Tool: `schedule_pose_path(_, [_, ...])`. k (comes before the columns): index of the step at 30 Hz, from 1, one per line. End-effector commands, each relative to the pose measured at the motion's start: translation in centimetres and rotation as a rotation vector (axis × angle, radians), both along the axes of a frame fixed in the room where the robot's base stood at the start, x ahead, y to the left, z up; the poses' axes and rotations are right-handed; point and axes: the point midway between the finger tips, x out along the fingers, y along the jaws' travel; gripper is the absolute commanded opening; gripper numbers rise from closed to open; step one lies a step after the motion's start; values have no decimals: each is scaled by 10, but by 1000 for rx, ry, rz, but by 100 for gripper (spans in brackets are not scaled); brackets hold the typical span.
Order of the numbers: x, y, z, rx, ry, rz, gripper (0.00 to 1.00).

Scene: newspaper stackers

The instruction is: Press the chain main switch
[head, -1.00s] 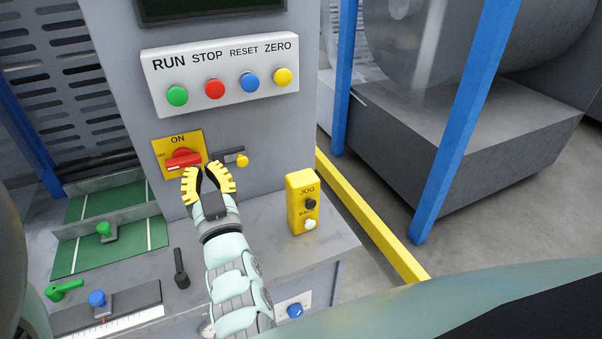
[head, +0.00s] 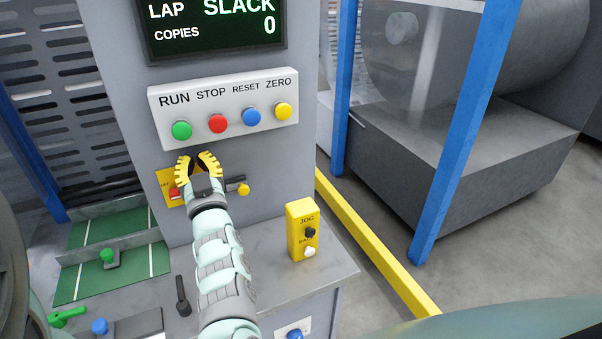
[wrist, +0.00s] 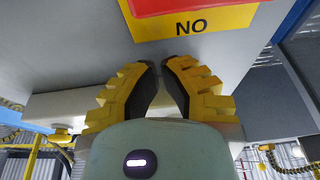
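In the wrist view, part of the red switch (wrist: 185,5) and the yellow plate (wrist: 225,20) show at the top, with the plate's lettering upside down. My gripper (head: 196,157) has yellow ribbed fingers with a small gap between their tips, and nothing is between them. Its tips (wrist: 161,62) appear just short of the plate in the wrist view; I cannot tell whether they touch the cabinet.
Above are the green RUN (head: 181,130), red STOP (head: 218,123), blue RESET (head: 252,117) and yellow ZERO (head: 283,111) buttons, under a display (head: 212,25). A small yellow knob (head: 243,189) is right of the gripper. A yellow JOG box (head: 301,230) stands on the ledge.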

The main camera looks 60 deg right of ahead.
Motion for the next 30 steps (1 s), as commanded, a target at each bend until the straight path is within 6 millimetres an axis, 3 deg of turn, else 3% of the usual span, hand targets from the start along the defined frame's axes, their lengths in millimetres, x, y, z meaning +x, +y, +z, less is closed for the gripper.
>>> schedule_pose_path(13, [1, 0, -34, 3, 3, -1, 0])
schedule_pose_path(30, [1, 1, -40, 1, 1, 2, 0])
